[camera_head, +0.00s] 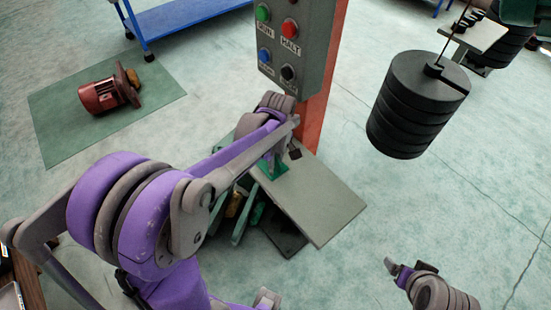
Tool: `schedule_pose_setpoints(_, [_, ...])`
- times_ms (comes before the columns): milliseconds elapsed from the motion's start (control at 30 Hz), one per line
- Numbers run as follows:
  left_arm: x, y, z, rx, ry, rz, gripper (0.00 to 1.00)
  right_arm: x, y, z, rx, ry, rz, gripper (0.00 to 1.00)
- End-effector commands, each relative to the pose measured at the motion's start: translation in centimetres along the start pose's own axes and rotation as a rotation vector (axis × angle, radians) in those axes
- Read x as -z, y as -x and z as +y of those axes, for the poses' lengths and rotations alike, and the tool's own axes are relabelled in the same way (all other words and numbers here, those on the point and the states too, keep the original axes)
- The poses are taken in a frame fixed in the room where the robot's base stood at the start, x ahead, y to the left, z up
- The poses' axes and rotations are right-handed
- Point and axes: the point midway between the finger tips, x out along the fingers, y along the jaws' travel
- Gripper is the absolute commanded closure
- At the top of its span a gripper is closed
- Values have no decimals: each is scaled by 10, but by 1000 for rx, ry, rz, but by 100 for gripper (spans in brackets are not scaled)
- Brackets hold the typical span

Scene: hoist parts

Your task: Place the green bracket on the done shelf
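A green bracket (271,169) shows at the upper left part of a flat grey shelf plate (318,205). I cannot tell from the picture whether this plate is the done shelf. My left gripper (280,154) reaches over the plate from the left, at the bracket. The wrist and forearm hide part of the bracket, so whether the fingers are closed on it or just beside it is unclear. My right gripper (394,270) is low at the right, over bare floor and away from the plate. Its fingers are small, and no object shows in it.
A control box (297,45) with coloured buttons hangs on an orange post (322,105) just behind the plate. Green parts (241,220) lie below the plate. Black stacked weights (410,110) hang at the right. A red motor (105,93) lies on a green mat (55,140).

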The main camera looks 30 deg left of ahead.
Motion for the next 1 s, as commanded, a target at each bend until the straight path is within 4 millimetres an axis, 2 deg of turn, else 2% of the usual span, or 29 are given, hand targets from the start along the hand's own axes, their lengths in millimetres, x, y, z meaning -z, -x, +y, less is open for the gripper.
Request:
schedule_pose_setpoints(333, [0,2,0,0,0,0,63,1,1,0,0,0,1,12])
schedule_pose_setpoints(467, [0,12,0,-1,0,0,63,4,4,0,0,0,3,12])
schedule_pose_setpoints(567, [0,29,0,-1,0,0,63,6,5,0,0,0,5,12])
schedule_pose_setpoints(800, [0,82,0,-1,0,0,63,11,10,0,0,0,10,12])
schedule_pose_setpoints(1000, [0,113,0,0,0,0,63,14,12,0,0,0,12,12])
